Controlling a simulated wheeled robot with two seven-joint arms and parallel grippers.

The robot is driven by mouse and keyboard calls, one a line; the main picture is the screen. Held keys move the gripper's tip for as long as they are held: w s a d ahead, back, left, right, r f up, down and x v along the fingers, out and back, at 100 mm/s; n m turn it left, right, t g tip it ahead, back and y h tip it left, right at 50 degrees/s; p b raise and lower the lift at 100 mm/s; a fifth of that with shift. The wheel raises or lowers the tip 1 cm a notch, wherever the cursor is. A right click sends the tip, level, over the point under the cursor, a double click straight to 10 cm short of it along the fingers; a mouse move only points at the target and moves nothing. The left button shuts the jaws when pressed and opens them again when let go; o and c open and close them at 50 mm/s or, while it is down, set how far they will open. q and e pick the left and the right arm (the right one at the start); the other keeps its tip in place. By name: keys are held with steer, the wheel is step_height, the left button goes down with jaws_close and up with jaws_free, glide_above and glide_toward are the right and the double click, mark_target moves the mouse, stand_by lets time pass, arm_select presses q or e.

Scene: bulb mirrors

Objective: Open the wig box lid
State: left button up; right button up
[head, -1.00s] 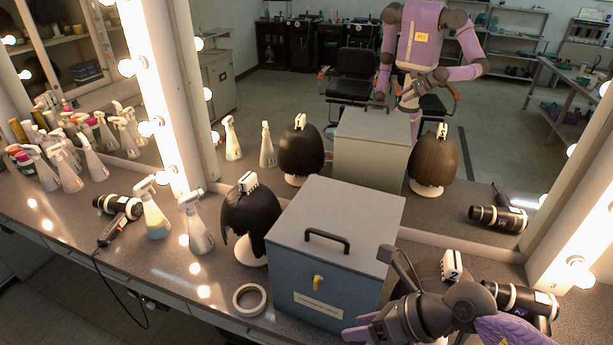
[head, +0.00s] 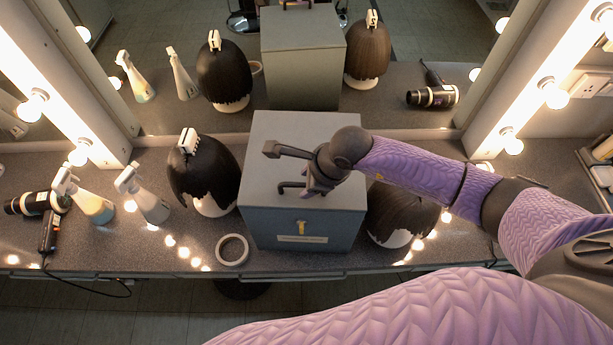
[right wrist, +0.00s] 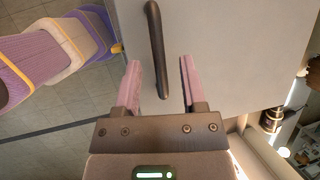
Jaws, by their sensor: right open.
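The grey wig box (head: 268,228) stands on the counter before the mirror, with its lid (head: 320,128) closed. In the right wrist view the handle (right wrist: 157,48) runs between the two open fingers (right wrist: 160,70), with gaps on both sides. The lid (right wrist: 225,50) fills the area behind it. My left gripper is not in view.
A dark wig (head: 205,172) stands left of the box. Another wig (head: 400,215) stands at its right, partly under my right arm. A tape roll (head: 232,249), spray bottles (head: 150,203) and a hair dryer (head: 40,204) are at left. The mirror (head: 420,60) is behind.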

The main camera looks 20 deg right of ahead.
steer(key=shift+f, duration=0.1)
jaws_close()
stand_by(1.4)
